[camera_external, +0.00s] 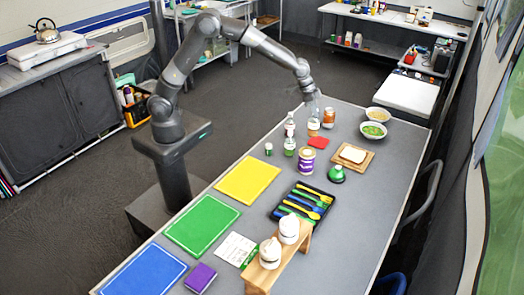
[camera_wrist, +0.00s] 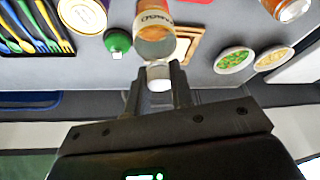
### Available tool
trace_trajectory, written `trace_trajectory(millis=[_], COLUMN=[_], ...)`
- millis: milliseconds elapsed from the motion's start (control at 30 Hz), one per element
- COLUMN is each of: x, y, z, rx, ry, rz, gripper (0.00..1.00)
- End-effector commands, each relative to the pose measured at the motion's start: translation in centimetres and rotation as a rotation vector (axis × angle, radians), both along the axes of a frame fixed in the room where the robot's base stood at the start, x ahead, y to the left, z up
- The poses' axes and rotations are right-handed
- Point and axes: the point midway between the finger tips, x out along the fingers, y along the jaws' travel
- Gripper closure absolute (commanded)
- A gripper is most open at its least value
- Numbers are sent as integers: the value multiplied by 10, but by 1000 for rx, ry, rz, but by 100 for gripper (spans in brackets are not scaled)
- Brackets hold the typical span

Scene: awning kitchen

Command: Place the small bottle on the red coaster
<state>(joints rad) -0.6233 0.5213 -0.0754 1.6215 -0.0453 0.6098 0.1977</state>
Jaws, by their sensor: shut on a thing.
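A small clear bottle with an orange-and-white label (camera_external: 313,128) is upright under my gripper (camera_external: 313,100). It also shows in the wrist view (camera_wrist: 154,38), with its white cap (camera_wrist: 159,77) between the two fingers of my gripper (camera_wrist: 157,85), which are shut on it. The red coaster (camera_external: 318,142) lies flat on the grey table. In the external view the bottle's base appears at the coaster's far edge; I cannot tell whether it is above the table or touching it. The coaster is not visible in the wrist view.
A bread board (camera_external: 342,167), green-topped shaker (camera_external: 337,174) and bowls (camera_external: 373,130) are to the right. Cutting boards (camera_external: 247,180) lie nearer.

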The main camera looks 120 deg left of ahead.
Motion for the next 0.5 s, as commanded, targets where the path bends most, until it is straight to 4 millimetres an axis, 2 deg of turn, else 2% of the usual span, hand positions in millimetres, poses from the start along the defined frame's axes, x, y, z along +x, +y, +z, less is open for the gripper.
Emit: trace_trajectory(millis=[67,400,500], x=[2,-6,-8], y=[7,82,98], z=[-6,-51,-61], rx=[-2,-2,-1], ry=[1,0,0], rz=[-3,-2,-3], gripper=[100,100,100])
